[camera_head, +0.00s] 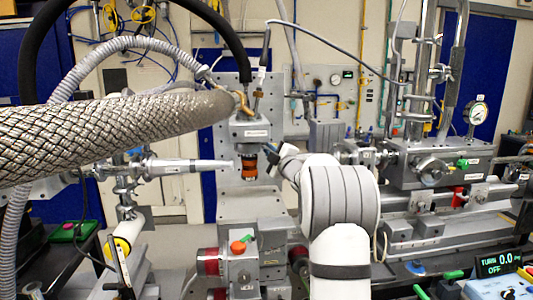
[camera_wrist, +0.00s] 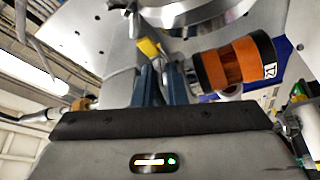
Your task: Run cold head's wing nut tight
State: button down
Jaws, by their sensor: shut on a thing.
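The cold head (camera_head: 251,131) is a grey block with an orange-banded part below it, held at the middle of the head view in front of a perforated plate. In the wrist view its orange and dark band (camera_wrist: 237,64) shows right of the fingers. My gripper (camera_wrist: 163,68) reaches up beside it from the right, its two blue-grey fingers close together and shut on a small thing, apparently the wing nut. The fingers mostly hide that thing. A small yellow piece (camera_wrist: 149,47) shows just beyond the fingertips. In the head view my own arm hides most of the gripper.
A thick braided hose (camera_head: 120,130) crosses the left side up to the cold head. A grey tapered tube (camera_head: 190,166) points at it from the left. A red-and-grey stage (camera_head: 245,265) stands below. A grey chamber (camera_head: 437,165) with a gauge (camera_head: 475,112) stands right. A display (camera_head: 498,263) reads "TURN 0.0" and "OFF".

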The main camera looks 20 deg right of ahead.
jog(key=shift+f+m+b, duration=0.2)
jog(key=shift+m+b, duration=0.5)
jog(key=shift+b, duration=0.05)
jog(key=c, duration=1.6)
grip_release()
jog(key=shift+r, duration=0.1)
jog(key=shift+c, duration=0.2)
jog(key=shift+s, duration=0.1)
jog(key=s+f+b, duration=0.1)
jog(key=s+b, duration=0.1)
jog(key=s, duration=0.5)
jog(key=shift+s+d+f, duration=0.2)
jog(key=shift+s+f, duration=0.05)
jog(key=shift+f, duration=0.05)
